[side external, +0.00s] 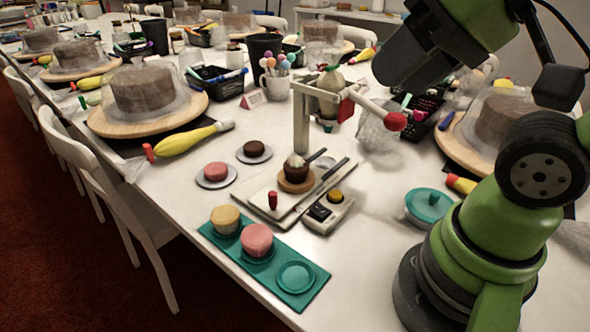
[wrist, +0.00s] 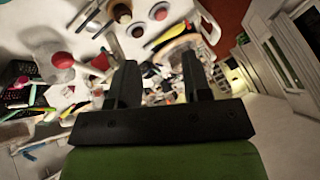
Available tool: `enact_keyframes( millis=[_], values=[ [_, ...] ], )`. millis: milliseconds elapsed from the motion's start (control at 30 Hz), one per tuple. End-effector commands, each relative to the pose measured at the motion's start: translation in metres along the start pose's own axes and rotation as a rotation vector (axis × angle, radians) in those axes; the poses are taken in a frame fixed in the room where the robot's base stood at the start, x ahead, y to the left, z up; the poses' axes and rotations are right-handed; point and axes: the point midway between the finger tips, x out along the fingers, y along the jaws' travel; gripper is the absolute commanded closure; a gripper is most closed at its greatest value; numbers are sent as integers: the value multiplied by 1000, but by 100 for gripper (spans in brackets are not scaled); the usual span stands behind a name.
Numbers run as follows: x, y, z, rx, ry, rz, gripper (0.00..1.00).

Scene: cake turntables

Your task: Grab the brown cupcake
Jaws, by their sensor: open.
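A small brown cupcake (side external: 254,148) sits on a round white plate (side external: 243,157) near the middle of the table in the side view. Another cupcake, dark brown with white topping (side external: 296,170), stands on a wooden disc under a white stand with a lever. In the wrist view, a brown round thing (wrist: 122,14) and a pink one (wrist: 159,12) show near the top edge. My gripper (wrist: 158,68) is open, its two dark fingers apart with nothing between them. In the side view my arm is at the upper right, well away from the brown cupcake; the fingertips are not clear there.
A teal tray (side external: 310,291) holds a yellow cupcake (side external: 225,219) and a pink cupcake (side external: 257,240); its front well is empty. A pink cake (side external: 215,172) is beside the brown one. The stand's red-knobbed lever (side external: 395,121) juts right. A yellow piping bag (side external: 188,139) lies behind.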

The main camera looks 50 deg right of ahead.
Motion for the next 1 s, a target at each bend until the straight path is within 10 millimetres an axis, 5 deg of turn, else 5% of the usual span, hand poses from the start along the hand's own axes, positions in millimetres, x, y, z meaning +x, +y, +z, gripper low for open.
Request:
enact_keyframes(
  millis=[133,333,667,833,1000],
  values=[
    [0,0,0,0,0,0,55],
    [0,0,0,0,0,0,12],
    [1,-1,-4,-13,-7,7,12],
    [15,-2,-30,-116,-71,58,12],
    [50,2,-70,-297,-188,121,12]
  ],
)
